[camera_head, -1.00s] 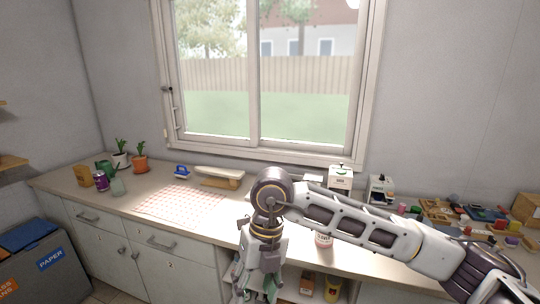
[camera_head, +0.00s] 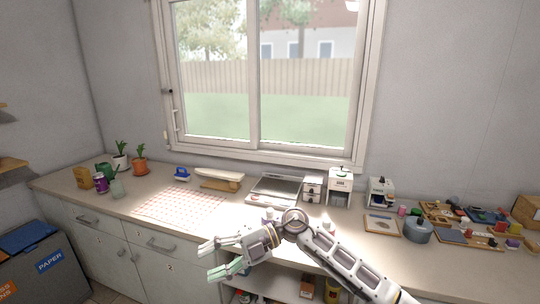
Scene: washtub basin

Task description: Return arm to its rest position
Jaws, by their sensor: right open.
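My right arm comes in from the lower right. Its right gripper (camera_head: 222,258) hangs in front of the counter's front edge, pointing left. Its fingers are spread apart, with pale green pads, and nothing is between them. It is open and empty. My left gripper is not in view.
The counter (camera_head: 125,200) runs below the window. On it are a checked cloth (camera_head: 180,205), a wooden-handled block (camera_head: 220,180), a grey tray-like thing (camera_head: 275,190), a grey pot (camera_head: 418,231) and two potted plants. A paper bin (camera_head: 45,260) stands at lower left. Open shelves lie below the arm.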

